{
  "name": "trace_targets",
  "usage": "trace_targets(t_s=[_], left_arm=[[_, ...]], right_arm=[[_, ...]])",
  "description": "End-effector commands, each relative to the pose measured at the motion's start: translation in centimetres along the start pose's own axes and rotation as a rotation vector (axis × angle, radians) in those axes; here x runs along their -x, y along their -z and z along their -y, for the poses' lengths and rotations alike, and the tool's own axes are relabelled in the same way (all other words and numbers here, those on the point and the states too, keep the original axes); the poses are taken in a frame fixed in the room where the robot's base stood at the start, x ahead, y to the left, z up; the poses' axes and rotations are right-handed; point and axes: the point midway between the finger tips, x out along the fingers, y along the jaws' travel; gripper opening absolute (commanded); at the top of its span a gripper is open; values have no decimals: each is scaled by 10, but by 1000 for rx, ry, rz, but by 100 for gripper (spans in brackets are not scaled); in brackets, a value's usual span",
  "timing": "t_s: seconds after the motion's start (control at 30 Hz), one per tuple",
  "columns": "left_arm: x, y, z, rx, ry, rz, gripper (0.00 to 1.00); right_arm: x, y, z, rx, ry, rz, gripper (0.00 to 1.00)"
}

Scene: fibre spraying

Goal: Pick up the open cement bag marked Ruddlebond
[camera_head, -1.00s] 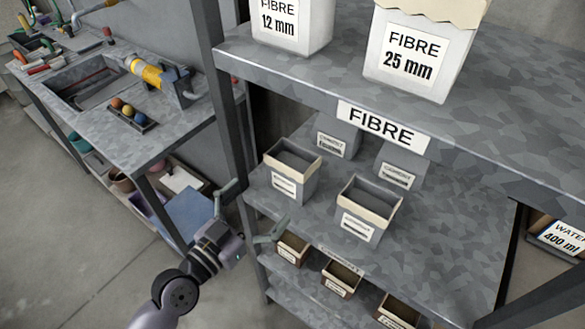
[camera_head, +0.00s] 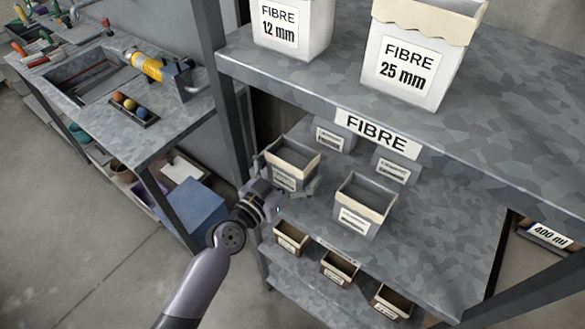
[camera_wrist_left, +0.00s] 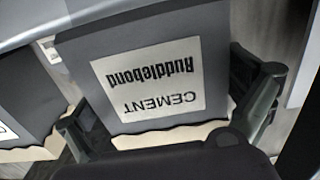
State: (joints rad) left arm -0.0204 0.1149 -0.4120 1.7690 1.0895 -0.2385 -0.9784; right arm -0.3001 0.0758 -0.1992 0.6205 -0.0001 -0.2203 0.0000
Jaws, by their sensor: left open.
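The open grey cement bag marked Ruddlebond (camera_head: 291,165) stands upright at the front left of the shelf below the FIBRE sign. Its label reads CEMENT Ruddlebond, upside down, in the left wrist view (camera_wrist_left: 150,78). My left gripper (camera_head: 285,174) is open, with one finger on each side of this bag. In the left wrist view the fingers (camera_wrist_left: 168,112) flank the bag near its cream torn rim; whether they touch it I cannot tell. My right gripper is not in view.
A second open cement bag (camera_head: 361,204) stands to the right on the same shelf, with two grey bags (camera_head: 396,167) behind. Small brown boxes (camera_head: 340,268) sit on the shelf below. The upper shelf (camera_head: 480,120) holds white fibre bags and overhangs the cement bags.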

Motion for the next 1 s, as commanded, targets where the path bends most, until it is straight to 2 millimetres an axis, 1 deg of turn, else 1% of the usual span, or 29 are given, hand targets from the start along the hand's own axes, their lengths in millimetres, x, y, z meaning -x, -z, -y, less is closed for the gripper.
trace_targets(t_s=[0.07, 0.17, 1.0], left_arm=[[0, 0, 0, 0, 0, 0, 100], [0, 0, 0, 0, 0, 0, 95], [1, 0, 0, 0, 0, 1, 39]], right_arm=[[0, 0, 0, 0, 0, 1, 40], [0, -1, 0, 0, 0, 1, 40], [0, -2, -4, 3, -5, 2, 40]])
